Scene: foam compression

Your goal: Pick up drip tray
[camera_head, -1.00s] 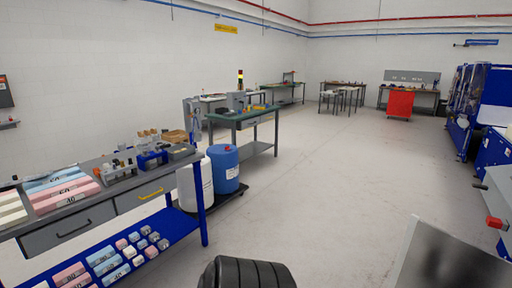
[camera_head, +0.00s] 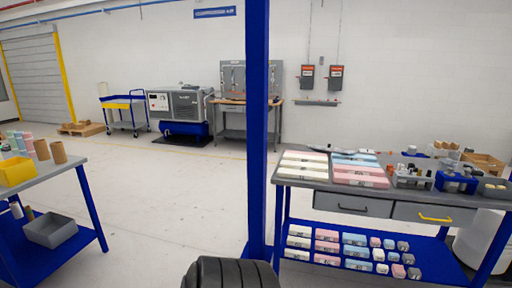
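I cannot make out a drip tray for certain in the head view. A grey open bin (camera_head: 50,231) sits on the blue lower shelf of the table at the left, and a small grey tray (camera_head: 494,187) stands at the right end of the workbench. I cannot tell whether either is the drip tray. Neither of my grippers is in view.
A blue post (camera_head: 258,130) stands upright in front of me. The workbench (camera_head: 300,181) at the right holds foam blocks (camera_head: 360,169). The left table (camera_head: 50,174) carries a yellow bin (camera_head: 16,172). Open floor (camera_head: 165,200) lies between the tables.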

